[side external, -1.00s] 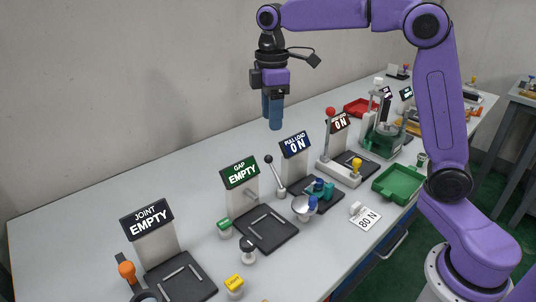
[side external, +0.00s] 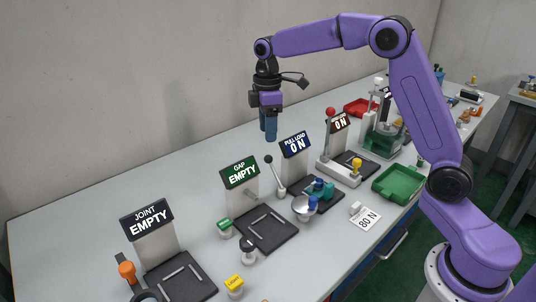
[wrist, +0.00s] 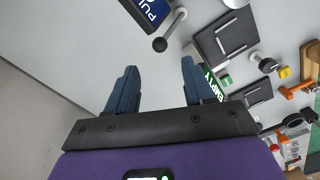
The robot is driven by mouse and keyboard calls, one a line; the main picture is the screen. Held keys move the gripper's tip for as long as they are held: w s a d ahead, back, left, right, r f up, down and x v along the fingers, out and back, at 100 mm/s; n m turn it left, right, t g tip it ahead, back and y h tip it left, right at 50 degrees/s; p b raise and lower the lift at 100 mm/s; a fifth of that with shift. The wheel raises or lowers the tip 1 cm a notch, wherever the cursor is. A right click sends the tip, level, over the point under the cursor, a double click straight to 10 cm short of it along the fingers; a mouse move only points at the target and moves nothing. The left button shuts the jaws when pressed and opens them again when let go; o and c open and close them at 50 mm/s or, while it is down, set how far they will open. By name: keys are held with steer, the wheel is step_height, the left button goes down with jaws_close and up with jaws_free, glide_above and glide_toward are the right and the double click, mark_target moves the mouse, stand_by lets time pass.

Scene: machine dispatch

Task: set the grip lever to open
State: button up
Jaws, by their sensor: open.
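A lever with a black ball knob (side external: 268,159) leans up beside the blue-headed pull load sign (side external: 296,145). In the wrist view the black knob (wrist: 160,44) lies just beyond the fingertips, with its metal rod running up to the right. No label on the lever is readable. My gripper (side external: 270,136) hangs fingers down behind and above the lever in the side view. The jaws (wrist: 158,70) are open and empty in the wrist view, and the knob appears apart from them.
The green gap sign (side external: 240,173) and its black plate (side external: 264,238) stand nearby. A red-knobbed lever (side external: 330,113) rises to the right. A green tray (side external: 416,178) sits near the table edge. The table behind the signs is clear.

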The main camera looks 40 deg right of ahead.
mark_target(275, 172)
step_height(275, 172, down, 8)
steer(key=shift+f, duration=0.25)
jaws_close()
